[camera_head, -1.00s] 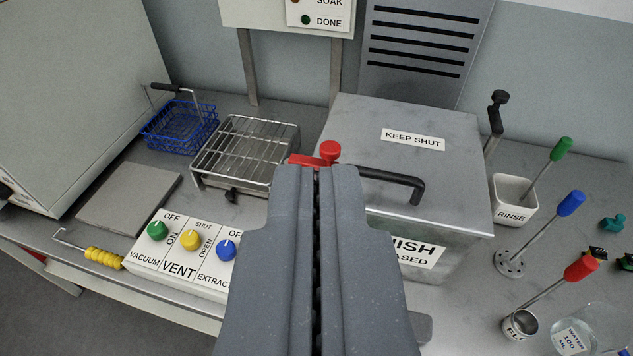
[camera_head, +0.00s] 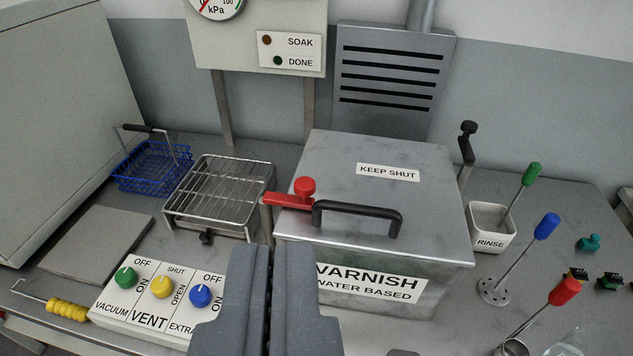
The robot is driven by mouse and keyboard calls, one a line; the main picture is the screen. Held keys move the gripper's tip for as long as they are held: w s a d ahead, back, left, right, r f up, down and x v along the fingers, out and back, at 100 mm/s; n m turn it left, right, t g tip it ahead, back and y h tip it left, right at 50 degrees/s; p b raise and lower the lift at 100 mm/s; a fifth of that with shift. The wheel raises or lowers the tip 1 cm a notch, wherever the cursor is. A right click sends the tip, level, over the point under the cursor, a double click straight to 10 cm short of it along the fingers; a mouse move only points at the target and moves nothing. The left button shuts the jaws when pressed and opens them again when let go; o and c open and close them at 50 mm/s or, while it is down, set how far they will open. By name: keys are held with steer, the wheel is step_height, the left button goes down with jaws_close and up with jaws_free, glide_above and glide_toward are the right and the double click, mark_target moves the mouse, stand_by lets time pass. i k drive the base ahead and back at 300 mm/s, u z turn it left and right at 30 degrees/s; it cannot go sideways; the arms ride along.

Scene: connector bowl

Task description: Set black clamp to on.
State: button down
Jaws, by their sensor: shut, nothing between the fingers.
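The black clamp (camera_head: 467,142) stands upright at the right side of the metal varnish box (camera_head: 455,270), its knob up and clear of the lid. The red clamp (camera_head: 290,199) lies flat across the left edge of the lid, its knob on top. My gripper (camera_head: 272,250) is shut and empty in front of the box's left front corner, well left of the black clamp. The lower end of the black clamp is hidden behind the box.
A black handle (camera_head: 358,209) rises from the lid. A control box with knobs (camera_head: 160,288), a wire rack (camera_head: 222,188) and a blue basket (camera_head: 150,165) are on the left. A rinse cup (camera_head: 492,230) and upright colored-handled tools (camera_head: 518,262) stand close on the right.

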mark_target(469, 128)
steer(key=k, duration=0.55)
steer(key=z, duration=0.85)
steer(key=i, duration=1.55)
steer(key=u, duration=0.4)
